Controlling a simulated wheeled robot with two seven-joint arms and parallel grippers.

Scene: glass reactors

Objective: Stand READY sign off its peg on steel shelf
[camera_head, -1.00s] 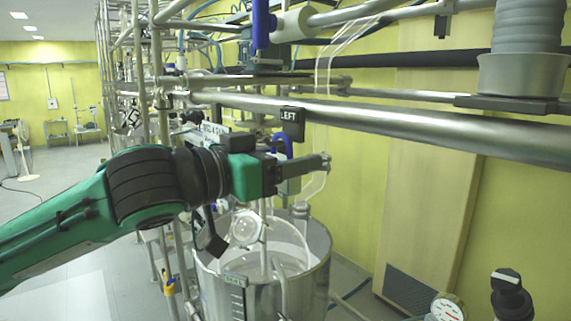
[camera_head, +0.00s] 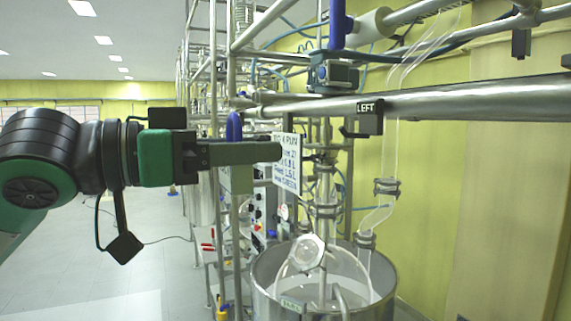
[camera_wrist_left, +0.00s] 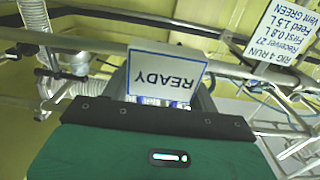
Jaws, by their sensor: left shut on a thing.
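In the head view my left gripper (camera_head: 268,153) points right and is shut on the sign. A blue loop (camera_head: 234,126) rises above the fingers and a greyish plate (camera_head: 241,180) hangs below, seemingly parts of the sign. A dark peg block marked LEFT (camera_head: 369,120) is on the steel rail, right of and apart from the gripper. I see no steel shelf clearly. My right gripper is not in view.
A white card with RIG 4 RUN notes (camera_head: 286,162) hangs just beyond the fingertips. A steel vessel (camera_head: 330,300) with glassware stands below right. The thick rail (camera_head: 460,100) crosses the right side. Open floor (camera_head: 150,260) lies at left.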

